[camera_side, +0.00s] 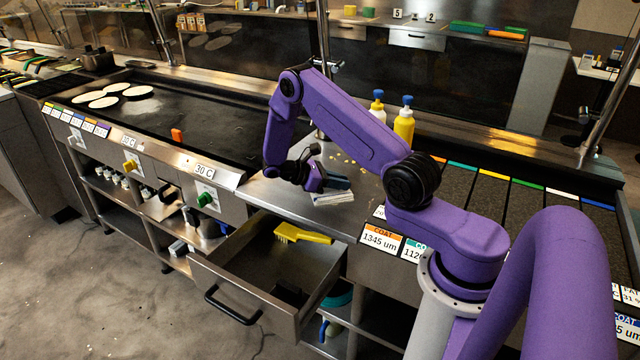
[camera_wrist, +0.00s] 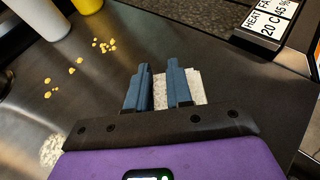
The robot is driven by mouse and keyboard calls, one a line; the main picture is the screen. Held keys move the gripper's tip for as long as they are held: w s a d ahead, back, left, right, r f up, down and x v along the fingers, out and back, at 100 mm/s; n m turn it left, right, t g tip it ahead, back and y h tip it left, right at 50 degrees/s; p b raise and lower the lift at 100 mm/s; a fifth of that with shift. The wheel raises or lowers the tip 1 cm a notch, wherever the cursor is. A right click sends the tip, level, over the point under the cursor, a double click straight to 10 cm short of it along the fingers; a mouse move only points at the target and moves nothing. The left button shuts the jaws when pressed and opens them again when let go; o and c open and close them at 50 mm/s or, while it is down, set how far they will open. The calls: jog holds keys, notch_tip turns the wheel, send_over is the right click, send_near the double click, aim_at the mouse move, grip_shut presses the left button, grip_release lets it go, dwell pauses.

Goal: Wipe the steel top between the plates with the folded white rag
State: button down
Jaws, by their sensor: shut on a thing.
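The folded white rag (camera_side: 333,199) lies on the steel top (camera_side: 270,193) between the dark plates, near its front edge. My gripper (camera_side: 340,182) points down at it. In the wrist view my gripper (camera_wrist: 160,90) has its blue fingers shut on the rag (camera_wrist: 194,84), with white cloth showing between and right of them. Yellow crumbs (camera_side: 345,157) are scattered on the steel behind the gripper. They also show in the wrist view (camera_wrist: 103,45), ahead and to the left. A pale speckled patch (camera_wrist: 52,150) lies at the lower left there.
Bottles with blue caps (camera_side: 404,125) stand behind the crumbs.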

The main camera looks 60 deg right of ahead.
jog(key=shift+d, duration=0.1)
jog(key=shift+d, duration=2.4)
jog(key=shift+s+d+f, duration=0.1)
jog(key=shift+d+f, duration=0.05)
jog(key=shift+d, duration=1.1)
jog(key=shift+w+a, duration=0.15)
jog(key=shift+w, duration=0.25)
jog(key=shift+w+a, duration=0.35)
jog(key=shift+w, duration=0.55)
jog(key=shift+w+a, duration=0.25)
jog(key=shift+w, duration=0.5)
jog(key=shift+w+a, duration=0.25)
jog(key=shift+w, duration=0.5)
